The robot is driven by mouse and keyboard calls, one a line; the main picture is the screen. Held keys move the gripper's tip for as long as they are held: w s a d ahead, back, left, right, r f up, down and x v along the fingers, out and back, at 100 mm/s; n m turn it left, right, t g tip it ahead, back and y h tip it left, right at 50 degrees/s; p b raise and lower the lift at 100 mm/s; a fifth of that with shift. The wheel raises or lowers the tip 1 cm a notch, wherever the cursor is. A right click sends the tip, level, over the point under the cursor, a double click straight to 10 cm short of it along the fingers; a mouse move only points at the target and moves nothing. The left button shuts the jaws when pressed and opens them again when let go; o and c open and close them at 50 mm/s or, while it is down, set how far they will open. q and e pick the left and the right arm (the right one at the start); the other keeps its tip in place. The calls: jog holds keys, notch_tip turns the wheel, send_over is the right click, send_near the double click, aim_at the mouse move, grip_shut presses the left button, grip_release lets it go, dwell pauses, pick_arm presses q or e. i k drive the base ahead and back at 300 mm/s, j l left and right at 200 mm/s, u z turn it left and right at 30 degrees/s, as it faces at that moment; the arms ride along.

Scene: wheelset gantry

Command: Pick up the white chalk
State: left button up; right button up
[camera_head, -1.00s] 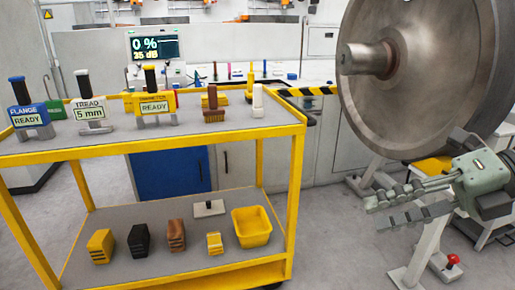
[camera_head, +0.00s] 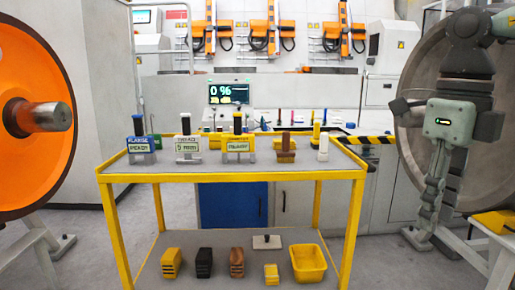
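A white upright piece (camera_head: 323,147), which looks like the white chalk, stands at the right end of the yellow cart's top shelf (camera_head: 265,166). My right gripper (camera_head: 428,238) hangs pointing down at the right, in front of the grey wheel and clear of the cart. Its two fingers look apart with nothing between them. A wide gap lies between it and the white piece. My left gripper is not in view.
Next to the white piece stands a brown brush (camera_head: 286,150). Labelled gauges, including a blue one (camera_head: 140,146), line the shelf's left. A yellow bin (camera_head: 308,263) and several blocks sit on the lower shelf. An orange wheel (camera_head: 35,80) and a grey wheel (camera_head: 415,90) flank the cart.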

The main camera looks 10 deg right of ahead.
aim_at(323, 156)
jog(key=u, duration=1.8)
jog(key=k+l+u, duration=0.1)
jog(key=l, duration=0.25)
jog(key=l+u, duration=0.15)
jog(key=l, duration=0.15)
jog(key=k+l+u, duration=0.1)
jog(key=l, duration=0.25)
jog(key=k+l, duration=0.15)
jog(key=l, duration=0.25)
jog(key=k+l, duration=0.15)
jog(key=l, duration=0.2)
jog(key=k+l, duration=0.15)
jog(key=l, duration=0.25)
jog(key=k+l, duration=0.15)
jog(key=l, duration=0.25)
jog(key=k+l, duration=0.15)
jog(key=l, duration=0.25)
jog(key=k+l, duration=0.1)
jog(key=l, duration=0.25)
jog(key=k+l, duration=0.15)
jog(key=l, duration=0.25)
